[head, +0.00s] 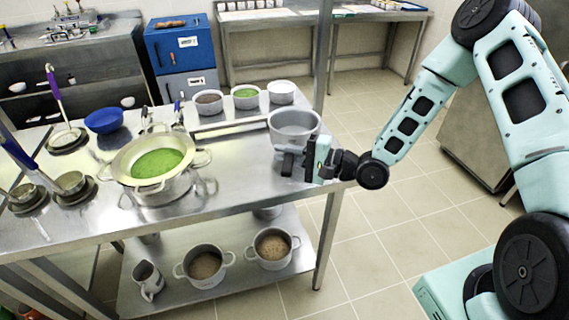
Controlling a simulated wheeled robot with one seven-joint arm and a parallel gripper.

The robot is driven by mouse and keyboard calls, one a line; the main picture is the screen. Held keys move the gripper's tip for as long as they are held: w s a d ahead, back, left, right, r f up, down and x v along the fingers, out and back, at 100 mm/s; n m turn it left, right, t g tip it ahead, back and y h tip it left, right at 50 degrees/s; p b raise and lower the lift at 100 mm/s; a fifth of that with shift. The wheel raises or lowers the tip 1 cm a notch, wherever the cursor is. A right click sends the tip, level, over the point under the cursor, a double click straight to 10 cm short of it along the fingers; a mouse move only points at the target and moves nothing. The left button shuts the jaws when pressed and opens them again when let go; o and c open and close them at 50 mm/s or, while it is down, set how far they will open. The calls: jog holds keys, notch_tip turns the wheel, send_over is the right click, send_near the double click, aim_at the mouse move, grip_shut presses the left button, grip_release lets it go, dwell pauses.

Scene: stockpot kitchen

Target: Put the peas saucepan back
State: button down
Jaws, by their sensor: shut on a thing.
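A grey saucepan (294,122) is at the right end of the steel table, upright. Its inside looks grey, and I see no peas in it from here. My gripper (292,160) is at its near side, shut on its dark handle. The gripper body hides part of the handle and the near wall. I cannot tell whether the pan's base touches the table or a low shelf edge. A large two-handled pot (150,190) with green contents stands left of it.
Three small white pots, one with green contents (245,92), stand on a raised ledge behind. A blue bowl (103,121) and ladles on rests are at left. The lower shelf (190,300) holds two brown-filled pots and a jug. Bare steel (235,180) lies between large pot and gripper.

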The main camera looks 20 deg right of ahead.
jog(key=shift+f, duration=2.3)
jog(key=shift+f, duration=0.1)
jog(key=c, duration=1.4)
grip_release()
jog(key=shift+c, duration=0.2)
jog(key=shift+d, duration=0.15)
jog(key=b+v, duration=0.2)
jog(key=v, duration=0.9)
jog(key=shift+s+d+b, duration=0.3)
